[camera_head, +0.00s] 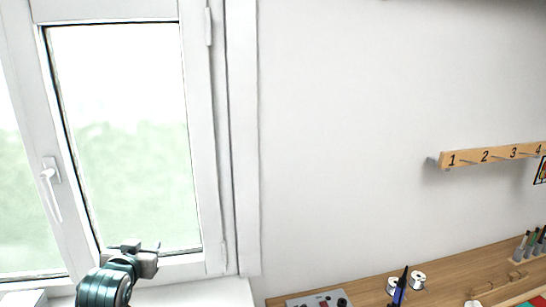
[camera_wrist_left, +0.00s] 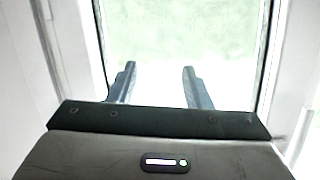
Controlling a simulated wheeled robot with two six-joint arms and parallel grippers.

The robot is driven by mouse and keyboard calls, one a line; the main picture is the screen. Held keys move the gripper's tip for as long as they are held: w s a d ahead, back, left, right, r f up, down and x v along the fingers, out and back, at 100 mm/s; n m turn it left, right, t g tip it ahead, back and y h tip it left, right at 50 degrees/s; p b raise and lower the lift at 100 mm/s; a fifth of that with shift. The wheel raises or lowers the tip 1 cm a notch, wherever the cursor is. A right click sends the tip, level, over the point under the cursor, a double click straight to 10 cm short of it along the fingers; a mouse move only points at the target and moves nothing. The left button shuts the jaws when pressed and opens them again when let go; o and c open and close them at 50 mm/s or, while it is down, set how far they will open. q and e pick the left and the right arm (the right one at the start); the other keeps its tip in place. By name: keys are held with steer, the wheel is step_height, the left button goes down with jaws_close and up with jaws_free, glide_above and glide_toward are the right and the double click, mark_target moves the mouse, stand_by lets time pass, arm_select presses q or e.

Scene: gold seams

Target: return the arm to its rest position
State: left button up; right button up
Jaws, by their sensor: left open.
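My left gripper (camera_head: 140,247) shows low in the head view, in front of the lower part of the window. Its arm comes up from the bottom edge. In the left wrist view the two fingers of the left gripper (camera_wrist_left: 158,86) stand apart with nothing between them. Behind them is the bright window pane. My right gripper is in neither view.
A window (camera_head: 125,130) with a white handle (camera_head: 50,188) fills the left side. A wooden worktop (camera_head: 365,293) at lower right holds two white rolls, a blue-and-black tool (camera_head: 399,288) and a grey box (camera_head: 318,300). A numbered wooden rail (camera_head: 497,155) is on the wall.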

arm_select(q)
steer(key=s+d+f+g, duration=0.3)
steer(key=s+f+g, duration=0.4)
steer(key=s+f, duration=1.65)
steer(key=s+d+f+g+h, duration=0.1)
steer(key=s+f+g, duration=0.3)
steer(key=s, duration=1)
step_height(320, 180, down, 33)
steer(key=a+g+b, duration=0.1)
steer(key=a+b, duration=0.2)
steer(key=s+a+f+g+b, duration=0.1)
steer(key=s+f+b, duration=0.2)
steer(key=s+f, duration=1.5)
step_height(320, 180, down, 4)
steer(key=shift+s+f, duration=0.2)
steer(key=shift+s, duration=0.1)
